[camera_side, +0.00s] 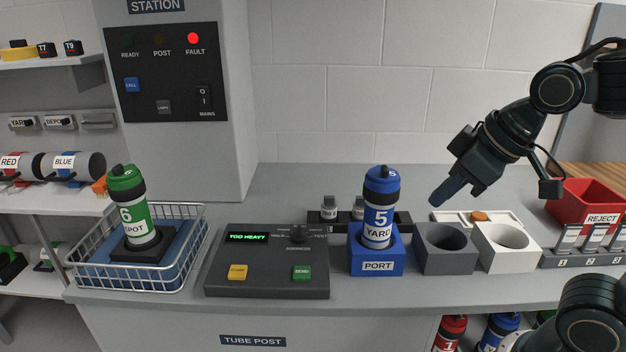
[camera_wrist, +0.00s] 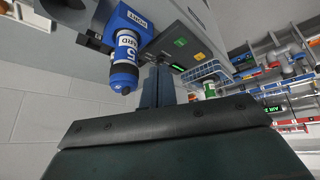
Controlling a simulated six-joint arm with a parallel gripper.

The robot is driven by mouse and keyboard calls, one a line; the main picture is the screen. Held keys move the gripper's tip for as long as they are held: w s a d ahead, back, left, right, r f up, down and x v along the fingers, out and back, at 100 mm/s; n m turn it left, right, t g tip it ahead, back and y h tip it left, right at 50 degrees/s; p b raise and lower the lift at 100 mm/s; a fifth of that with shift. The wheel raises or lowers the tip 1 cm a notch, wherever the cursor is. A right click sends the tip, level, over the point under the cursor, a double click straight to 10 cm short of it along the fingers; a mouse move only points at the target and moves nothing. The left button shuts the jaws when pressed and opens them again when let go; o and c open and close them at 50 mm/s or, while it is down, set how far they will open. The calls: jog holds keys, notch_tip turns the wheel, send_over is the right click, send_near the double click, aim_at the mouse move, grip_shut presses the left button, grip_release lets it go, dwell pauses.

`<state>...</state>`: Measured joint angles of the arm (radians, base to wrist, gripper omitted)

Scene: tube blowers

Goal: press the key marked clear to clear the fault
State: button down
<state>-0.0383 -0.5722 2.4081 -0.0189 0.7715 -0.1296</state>
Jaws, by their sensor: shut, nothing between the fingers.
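The dark control console (camera_side: 268,290) stands on the bench, left of centre in the side view. Its yellow key (camera_side: 237,272) is at the front left; its lettering is too small to read surely. A green key marked SEND (camera_side: 302,272) is at the front right. The console display (camera_side: 247,238) reads TOO HEAVY. On the station panel, the red FAULT lamp (camera_side: 193,38) is lit. My gripper (camera_side: 436,199) is shut and empty, in the air right of the blue tube and well away from the console. In the wrist view its fingers (camera_wrist: 157,88) are together.
A blue tube marked 5 YARD (camera_side: 378,210) stands upright in the blue PORT block (camera_side: 376,263), between console and gripper. Grey (camera_side: 445,262) and white (camera_side: 507,262) holders stand to its right. A wire basket (camera_side: 90,279) holds a green DEPOT tube (camera_side: 128,205).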

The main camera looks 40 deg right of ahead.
jog(key=w+a+n, duration=0.3)
jog(key=w+a, duration=0.1)
jog(key=w, duration=0.6)
jog(key=n+t+y, duration=0.2)
jog(key=n+y, duration=0.2)
jog(key=n, duration=0.5)
send_over(243, 272)
notch_tip(243, 272, down, 13)
jog(key=shift+w+f, duration=0.1)
jog(key=shift+w, duration=0.05)
jog(key=shift+f, duration=0.25)
jog(key=shift+f, duration=4.2)
jog(key=shift+f, duration=0.1)
jog(key=shift+f, duration=0.3)
